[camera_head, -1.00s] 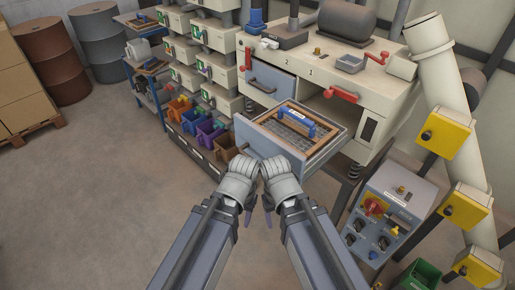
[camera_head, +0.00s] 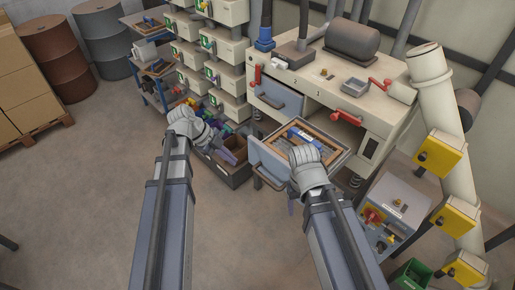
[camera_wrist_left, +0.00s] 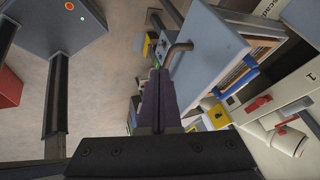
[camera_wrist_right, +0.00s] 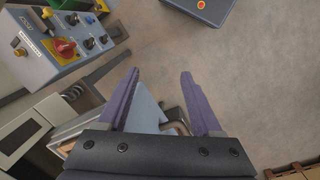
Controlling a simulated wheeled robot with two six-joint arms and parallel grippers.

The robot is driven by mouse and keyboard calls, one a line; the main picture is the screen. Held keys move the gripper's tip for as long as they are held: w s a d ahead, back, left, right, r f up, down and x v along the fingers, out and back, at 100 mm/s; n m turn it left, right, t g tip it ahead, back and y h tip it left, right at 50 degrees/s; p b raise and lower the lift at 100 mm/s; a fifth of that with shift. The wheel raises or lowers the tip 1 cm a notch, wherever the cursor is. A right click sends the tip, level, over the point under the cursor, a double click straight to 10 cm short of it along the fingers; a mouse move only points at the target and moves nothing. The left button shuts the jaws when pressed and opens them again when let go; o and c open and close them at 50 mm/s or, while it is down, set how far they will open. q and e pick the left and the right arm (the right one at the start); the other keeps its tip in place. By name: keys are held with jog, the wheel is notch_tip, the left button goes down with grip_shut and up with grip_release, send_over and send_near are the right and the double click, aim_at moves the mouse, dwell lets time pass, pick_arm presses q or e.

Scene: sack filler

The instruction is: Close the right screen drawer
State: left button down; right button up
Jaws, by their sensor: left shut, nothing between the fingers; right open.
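The right screen drawer (camera_head: 258,153) stands pulled out of the cream machine, with a wood-framed screen (camera_head: 322,139) and a blue bar (camera_head: 298,135) inside. Its blue-grey front and dark bar handle (camera_head: 267,179) face my side. Contact cannot be told.
A closed blue-grey drawer (camera_head: 278,97) sits further left in the machine (camera_head: 390,125). Red handles (camera_head: 346,118) stick out above. A control box (camera_head: 397,205) and yellow boxes on a pipe (camera_head: 440,152) stand right. Bins (camera_head: 222,170) stand left. The front floor is clear.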

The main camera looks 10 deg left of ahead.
aim_at(252, 169)
pick_arm(q)
jog(key=w+d+f+b, duration=0.1)
jog(key=f+b, duration=0.1)
jog(key=w+d+f+m+b, duration=0.1)
jog(key=d+f+b, duration=0.1)
jog(key=b, duration=0.1)
jog(key=w+d+f+m+b, duration=0.1)
jog(key=f+b, duration=0.1)
jog(key=b, duration=0.1)
jog(key=shift+d+f+h, duration=0.15)
jog(key=shift+f+h, duration=0.05)
jog(key=shift+h, duration=0.2)
jog(key=shift+w+d+r+p, duration=0.15)
jog(key=shift+w+d, duration=0.2)
jog(key=shift+w, duration=0.15)
jog(key=shift+w+d+r+p, duration=0.1)
jog(key=shift+w+d+p, duration=0.05)
jog(key=shift+w+d, duration=0.25)
jog(key=shift+w+d+t, duration=0.3)
jog(key=shift+w+d, duration=0.15)
jog(key=shift+w, duration=0.2)
jog(key=w+d, duration=0.9)
jog(key=w, duration=0.4)
jog(key=w+d, duration=1)
jog(key=w, duration=0.3)
jog(key=shift+w+d, duration=0.25)
jog(key=shift+d, duration=0.05)
jog(key=shift+r, duration=0.1)
jog(key=shift+s, duration=0.1)
